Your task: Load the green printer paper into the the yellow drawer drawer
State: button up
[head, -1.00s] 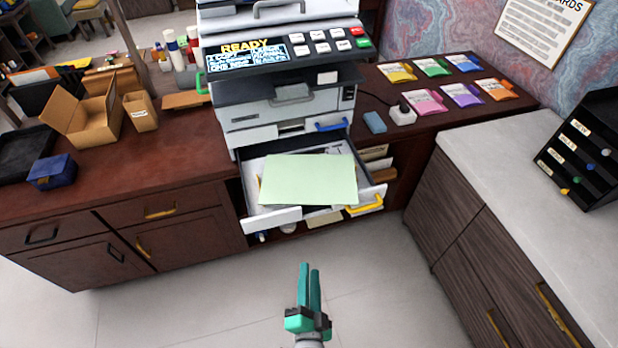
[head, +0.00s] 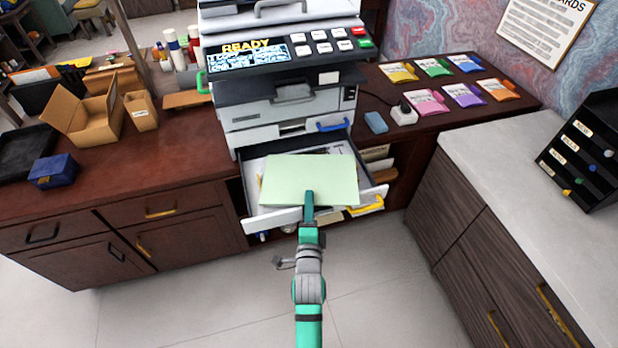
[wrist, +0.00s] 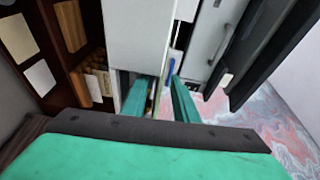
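The pale green printer paper (head: 300,178) is a flat sheet lying over the pulled-out drawer (head: 272,221) with the yellow handle (head: 368,204). It covers most of the drawer's inside, and I cannot tell how deep it sits. My gripper (head: 309,198) overlaps the sheet's front edge in the head view; I cannot tell whether it touches.
The printer (head: 285,100) stands above the drawer and has a blue handle (head: 332,125). Colored packets (head: 460,95) lie on the desk to the right. An open cardboard box (head: 92,108) stands to the left. A light counter (head: 530,165) bounds the right side; the floor in front is clear.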

aim_at(312, 187)
jog(key=shift+w+a, duration=0.15)
jog(key=shift+w, duration=0.3)
jog(key=shift+w+d, duration=0.2)
jog(key=shift+w, duration=0.15)
jog(key=w, duration=0.4)
jog(key=shift+d, duration=0.35)
jog(key=shift+w+f, duration=0.1)
jog(key=shift+w, duration=0.3)
grip_shut()
